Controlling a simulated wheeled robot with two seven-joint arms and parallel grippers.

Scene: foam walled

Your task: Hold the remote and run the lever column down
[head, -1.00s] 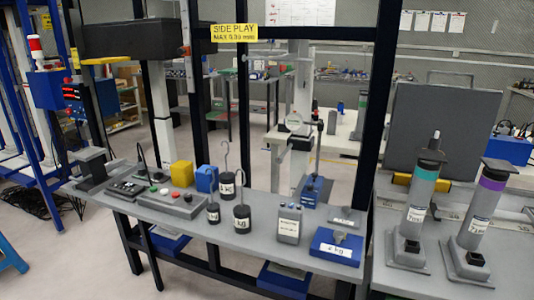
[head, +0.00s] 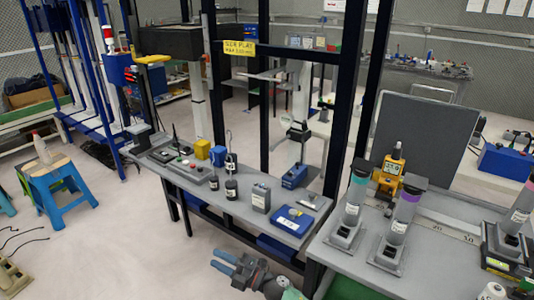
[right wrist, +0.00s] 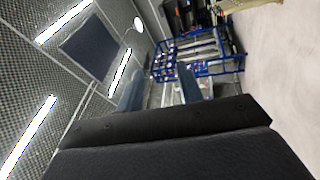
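A dark handset with a short antenna (head: 174,135) stands on a dark tray (head: 163,154) at the left of the grey bench; I cannot tell if it is the remote. A pale upright column (head: 198,100) under a black housing (head: 170,42) stands behind the bench. Another pale column (head: 300,98) stands further right; I cannot tell which is the lever column. My right gripper (head: 221,264) is low in front of the bench, apart from everything on it. Its blue fingers, also in the right wrist view (right wrist: 160,88), are spread with nothing between them. My left gripper is out of view.
The grey bench (head: 265,222) carries a button box (head: 186,168), black weights (head: 231,188) and a blue tray (head: 295,220). Dark frame posts (head: 345,110) rise behind it. Banded cylinders (head: 351,208) stand on the right table. A blue stool (head: 62,190) stands left on open floor.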

